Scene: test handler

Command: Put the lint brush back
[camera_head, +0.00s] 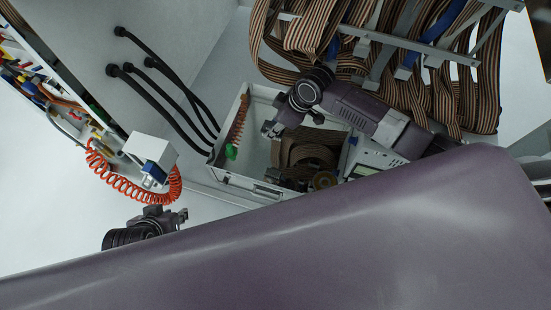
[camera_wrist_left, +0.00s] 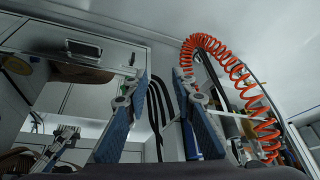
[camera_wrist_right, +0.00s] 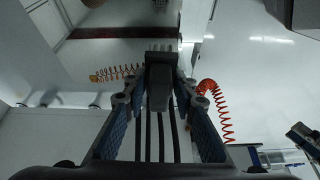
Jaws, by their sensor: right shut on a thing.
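A dark grey block-like thing, which I take to be the lint brush (camera_wrist_right: 160,85), sits between the fingers of my right gripper (camera_wrist_right: 160,98) in the right wrist view. My right gripper is shut on it. In the head view the right gripper (camera_head: 272,129) is above an open white drawer (camera_head: 232,182); the brush itself is hard to make out there. My left gripper (camera_wrist_left: 159,74) is open and empty in the left wrist view, its fingers apart. In the head view the left gripper (camera_head: 181,216) shows at the lower left, partly hidden behind my own body.
Striped ribbon cables (camera_head: 315,35) hang above. Black hoses (camera_head: 165,80) and a red coiled hose (camera_head: 110,184) are at the left.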

